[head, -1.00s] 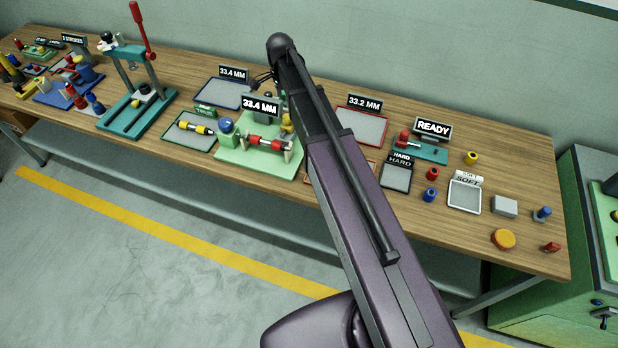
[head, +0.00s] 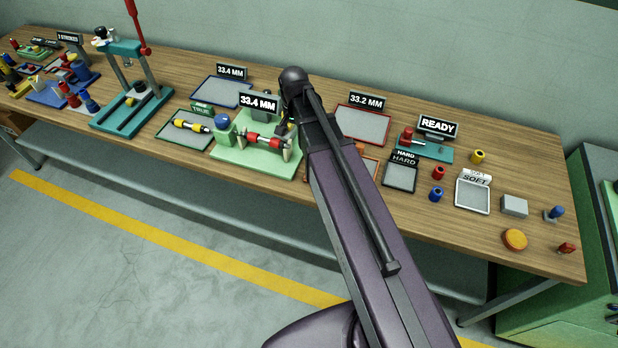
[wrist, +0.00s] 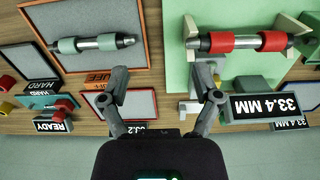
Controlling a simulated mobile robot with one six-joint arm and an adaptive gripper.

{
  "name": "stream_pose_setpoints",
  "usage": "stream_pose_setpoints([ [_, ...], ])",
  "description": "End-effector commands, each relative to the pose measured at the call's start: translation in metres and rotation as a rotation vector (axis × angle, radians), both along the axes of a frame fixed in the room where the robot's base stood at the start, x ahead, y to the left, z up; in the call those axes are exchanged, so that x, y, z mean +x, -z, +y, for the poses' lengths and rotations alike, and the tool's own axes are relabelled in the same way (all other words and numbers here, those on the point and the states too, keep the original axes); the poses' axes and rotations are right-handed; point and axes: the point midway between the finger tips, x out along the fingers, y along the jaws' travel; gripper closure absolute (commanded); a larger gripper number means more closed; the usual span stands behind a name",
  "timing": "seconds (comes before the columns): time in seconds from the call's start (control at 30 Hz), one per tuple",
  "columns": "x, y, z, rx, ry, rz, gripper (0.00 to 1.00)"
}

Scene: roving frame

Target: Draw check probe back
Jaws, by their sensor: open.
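A blue knob (head: 222,121) sits at the fixture's left. I cannot pick out the check probe for certain; grey parts beside the fixture show behind the right finger in the wrist view. My gripper (wrist: 162,82) is open and empty, its fingers spread beside the fixture's edge. In the head view it is mostly hidden behind my arm.
An orange-edged tray (wrist: 149,60) holds a shaft with grey-green collars (wrist: 95,43). A 33.2 MM tray (head: 362,124), a READY unit (head: 425,150) and HARD and SOFT trays stand to the right. A teal press (head: 130,108) stands left. Bare wood shows along the front edge.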

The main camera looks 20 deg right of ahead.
Motion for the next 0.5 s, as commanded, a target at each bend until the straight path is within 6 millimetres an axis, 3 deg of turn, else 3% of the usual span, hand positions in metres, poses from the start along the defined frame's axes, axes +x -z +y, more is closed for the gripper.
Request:
stream_pose_setpoints([
  [0.5, -0.066, 0.037, -0.004, 0.0, -0.336, 0.0, 0.19],
])
